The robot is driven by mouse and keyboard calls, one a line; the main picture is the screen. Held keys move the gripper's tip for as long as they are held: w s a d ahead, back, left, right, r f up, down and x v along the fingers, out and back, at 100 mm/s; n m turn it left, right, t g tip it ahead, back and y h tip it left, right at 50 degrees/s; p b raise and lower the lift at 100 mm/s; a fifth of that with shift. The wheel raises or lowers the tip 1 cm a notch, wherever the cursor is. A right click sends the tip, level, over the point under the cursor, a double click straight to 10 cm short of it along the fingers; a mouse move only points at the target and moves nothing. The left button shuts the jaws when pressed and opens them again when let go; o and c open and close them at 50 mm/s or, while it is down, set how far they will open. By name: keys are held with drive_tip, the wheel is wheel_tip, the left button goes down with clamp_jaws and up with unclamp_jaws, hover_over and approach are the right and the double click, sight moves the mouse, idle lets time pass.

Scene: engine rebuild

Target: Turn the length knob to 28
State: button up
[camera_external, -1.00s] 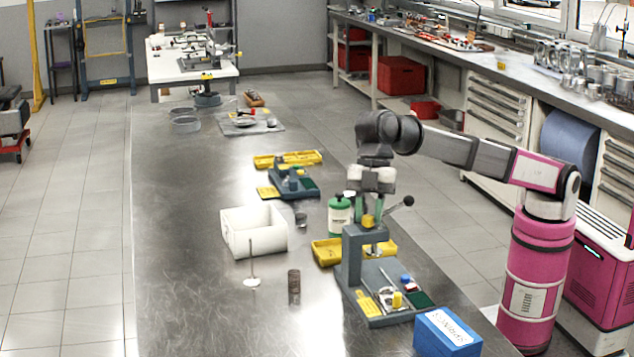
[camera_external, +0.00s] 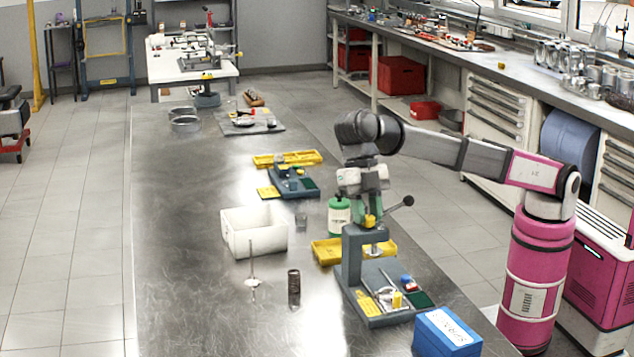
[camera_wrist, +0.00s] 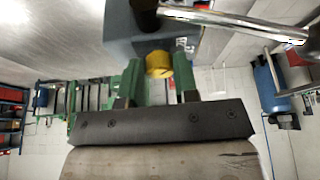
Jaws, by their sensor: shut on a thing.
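The length knob appears to be the small yellow knob (camera_wrist: 159,65) on the grey press-like fixture (camera_wrist: 135,40) in the wrist view. My gripper (camera_wrist: 158,82) has its two green fingers on either side of the knob and is shut on it. In the external view the yellow knob (camera_external: 370,221) sits at the top of the fixture (camera_external: 352,262), and my gripper (camera_external: 367,208) reaches it from above, with the wrist tilted. No scale or number on the knob is readable.
The fixture's lever with a black ball end (camera_external: 407,201) sticks out to the right of my gripper. A green-and-white bottle (camera_external: 339,216), a yellow tray (camera_external: 330,251) and a white bin (camera_external: 254,233) stand nearby. A blue box (camera_external: 447,333) is at the front edge. The bench's left side (camera_external: 180,230) is clear.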

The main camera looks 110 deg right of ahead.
drive_tip(key=shift+w+r, duration=0.1)
idle(0.3)
drive_tip(key=o, duration=0.9)
drive_tip(key=v, duration=1)
drive_tip(key=shift+d+r, duration=0.15)
drive_tip(key=shift+r, duration=0.15)
